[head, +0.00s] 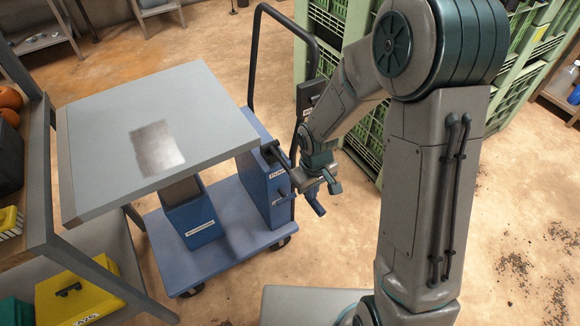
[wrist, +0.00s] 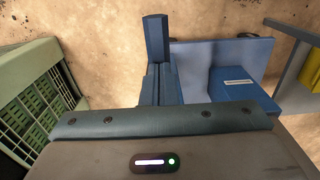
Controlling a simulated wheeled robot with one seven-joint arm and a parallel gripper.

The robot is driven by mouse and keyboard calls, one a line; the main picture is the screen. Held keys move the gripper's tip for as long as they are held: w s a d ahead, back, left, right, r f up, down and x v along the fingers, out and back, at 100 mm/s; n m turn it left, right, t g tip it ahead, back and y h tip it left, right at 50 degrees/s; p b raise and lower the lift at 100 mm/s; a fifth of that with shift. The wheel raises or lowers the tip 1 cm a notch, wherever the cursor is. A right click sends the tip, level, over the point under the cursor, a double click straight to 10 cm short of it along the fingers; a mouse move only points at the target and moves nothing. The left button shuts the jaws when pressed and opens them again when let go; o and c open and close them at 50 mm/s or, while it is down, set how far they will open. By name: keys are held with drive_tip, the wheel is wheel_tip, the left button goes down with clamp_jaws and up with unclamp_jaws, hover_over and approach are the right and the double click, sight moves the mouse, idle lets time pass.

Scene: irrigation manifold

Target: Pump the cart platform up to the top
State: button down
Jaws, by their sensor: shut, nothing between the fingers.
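The cart's grey platform (head: 190,105) is raised above its blue base (head: 235,225) on a blue column (head: 190,215). The column and base also show at the right of the wrist view (wrist: 245,92). A blue pump housing (head: 266,185) with small labels stands at the cart's handle end. My gripper (head: 325,184) is shut and empty, close beside the housing and bar. I cannot tell whether it touches them.
A black push handle (head: 285,15) rises behind the housing. Green crates (head: 365,115) stand behind my arm. A shelf rack (head: 35,180) with a yellow case (head: 80,295) is close at the left. Open floor lies at the right (head: 520,200).

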drive_tip(key=shift+f, duration=0.65)
wheel_tip(320, 180, up, 13)
drive_tip(key=p, duration=1)
wheel_tip(320, 180, down, 13)
drive_tip(key=b, duration=1.1)
drive_tip(key=shift+f, duration=0.15)
wheel_tip(320, 180, up, 14)
drive_tip(key=p, duration=1)
drive_tip(key=shift+f+p, duration=0.25)
drive_tip(key=shift+p, duration=0.1)
drive_tip(key=shift+r, duration=0.1)
drive_tip(key=shift+r+p, duration=1.95)
drive_tip(key=shift+r, duration=0.45)
